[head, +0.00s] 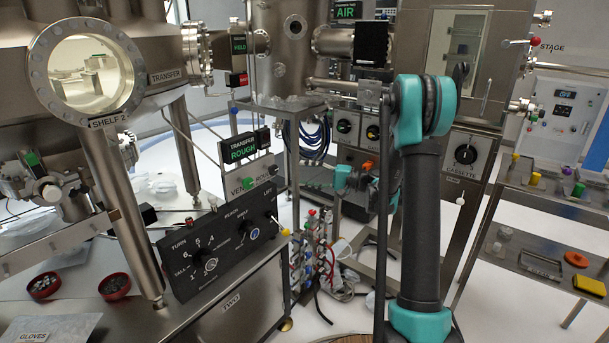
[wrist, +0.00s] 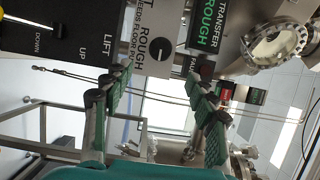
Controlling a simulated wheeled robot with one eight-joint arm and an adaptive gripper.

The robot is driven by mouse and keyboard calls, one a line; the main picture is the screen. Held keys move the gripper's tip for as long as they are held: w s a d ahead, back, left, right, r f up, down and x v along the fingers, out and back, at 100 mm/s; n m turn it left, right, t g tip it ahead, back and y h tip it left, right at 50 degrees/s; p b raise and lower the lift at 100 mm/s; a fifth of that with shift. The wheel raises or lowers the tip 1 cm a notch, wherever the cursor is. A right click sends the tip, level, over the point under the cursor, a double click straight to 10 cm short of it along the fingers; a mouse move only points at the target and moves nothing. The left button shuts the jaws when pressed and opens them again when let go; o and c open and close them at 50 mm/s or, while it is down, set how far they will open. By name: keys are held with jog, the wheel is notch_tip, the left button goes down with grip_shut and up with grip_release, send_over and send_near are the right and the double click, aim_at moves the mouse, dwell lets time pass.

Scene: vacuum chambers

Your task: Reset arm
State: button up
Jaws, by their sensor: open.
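In the wrist view my gripper (wrist: 160,82) shows its two dark fingers with green pads, spread wide apart. Nothing is between them. Beyond the fingertips are the control panel with the ROUGH knob (wrist: 160,50) and the TRANSFER ROUGH sign (wrist: 207,22); the gap to them is hard to judge. In the head view my teal and dark grey arm stands upright right of centre. The fingers cannot be made out there. The arm hides part of the cabinet behind it.
The black control panel (head: 222,240) with knobs stands on a steel bench at the left, below the round SHELF 2 window (head: 88,74). A CASSETTE cabinet (head: 466,152) is behind my arm. A steel cart (head: 540,262) with small parts stands at the right. Valves and hoses (head: 312,262) are at floor level.

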jog(key=s+d+f+h, duration=0.3)
jog(key=s+h, duration=0.1)
jog(key=s, duration=0.5)
jog(key=s+d+f+n+h, duration=0.1)
jog(key=s+d+f+h, duration=0.2)
jog(key=s, duration=0.6)
jog(key=s+d+f+n+g+h, duration=0.1)
jog(key=s+d+f+h, duration=0.2)
jog(key=s+h, duration=0.3)
jog(key=s+f, duration=0.1)
jog(key=s, duration=0.2)
jog(key=shift+d, duration=0.2)
jog(key=s+d+f+h, duration=0.1)
jog(key=s+d, duration=0.1)
jog(key=s+d+f+h, duration=0.1)
jog(key=s+d+h, duration=0.1)
jog(key=s+d, duration=0.1)
jog(key=s+d+f+n+h, duration=0.1)
jog(key=s+d, duration=0.1)
jog(key=s, duration=0.1)
jog(key=shift+s+d+f, duration=0.1)
jog(key=shift+d+f, duration=0.1)
jog(key=shift+d, duration=0.2)
jog(key=shift+c, duration=0.3)
